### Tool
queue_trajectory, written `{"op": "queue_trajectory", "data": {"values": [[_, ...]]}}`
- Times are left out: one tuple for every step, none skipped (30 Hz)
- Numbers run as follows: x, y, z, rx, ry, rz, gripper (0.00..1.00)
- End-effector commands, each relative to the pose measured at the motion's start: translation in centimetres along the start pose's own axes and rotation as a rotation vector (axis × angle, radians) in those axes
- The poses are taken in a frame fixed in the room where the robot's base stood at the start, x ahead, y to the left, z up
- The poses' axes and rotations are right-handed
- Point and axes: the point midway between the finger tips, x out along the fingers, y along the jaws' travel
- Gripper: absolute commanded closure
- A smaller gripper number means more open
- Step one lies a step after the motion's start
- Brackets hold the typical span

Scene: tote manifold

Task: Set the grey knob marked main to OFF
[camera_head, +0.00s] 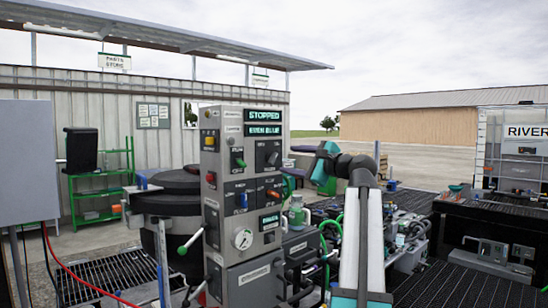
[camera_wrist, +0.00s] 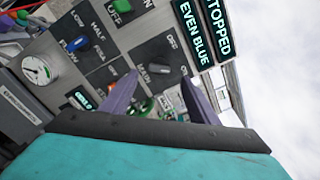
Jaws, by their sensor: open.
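The grey knob (camera_head: 272,158) sits on a black plate at the upper right of the panel's knobs in the head view. In the wrist view the grey knob (camera_wrist: 158,68) shows near the middle, with an OFF label close by. It looks slanted; its marking and exact setting are too small to read. My gripper (camera_head: 298,159) is right of the panel in the head view. In the wrist view my gripper (camera_wrist: 158,77) has two purple fingers spread apart, empty, with the knob in line with the gap. I see no contact.
A green knob (camera_head: 240,162), a blue knob (camera_head: 243,200) and an orange knob (camera_head: 273,194) sit close to the grey one. Displays (camera_head: 264,115) above read STOPPED and EVEN BLUE. A gauge (camera_head: 243,238) and levers lie lower. Cluttered equipment (camera_head: 400,225) stands to the right.

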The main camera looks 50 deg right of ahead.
Motion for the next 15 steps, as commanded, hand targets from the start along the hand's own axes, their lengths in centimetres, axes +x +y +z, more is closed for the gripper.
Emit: {"op": "queue_trajectory", "data": {"values": [[0.9,-0.2,0.1,0.000,-0.001,0.001,0.45],[1.3,-0.2,0.1,0.000,-0.001,0.001,0.45],[1.9,-0.2,0.1,0.000,0.000,0.002,0.45],[2.3,-0.2,0.1,0.000,-0.001,0.002,0.45],[2.8,-0.2,0.1,0.000,-0.001,0.002,0.45],[3.3,-0.2,0.1,0.000,-0.001,0.001,0.45],[3.8,-0.2,0.1,0.000,-0.001,0.001,0.45],[4.2,-0.2,0.1,0.000,-0.001,0.002,0.45],[4.8,-0.2,0.1,0.000,-0.001,0.001,0.45],[5.2,-0.2,0.1,0.000,-0.001,0.001,0.45],[5.5,-0.2,0.1,0.000,-0.001,0.001,0.45],[6.0,-0.2,0.1,0.000,0.000,0.001,0.45],[6.4,-0.2,0.1,0.000,0.000,0.001,0.45],[6.7,-0.2,0.0,0.000,0.000,0.001,0.45],[7.1,-0.2,0.0,0.000,0.000,0.001,0.45]]}}
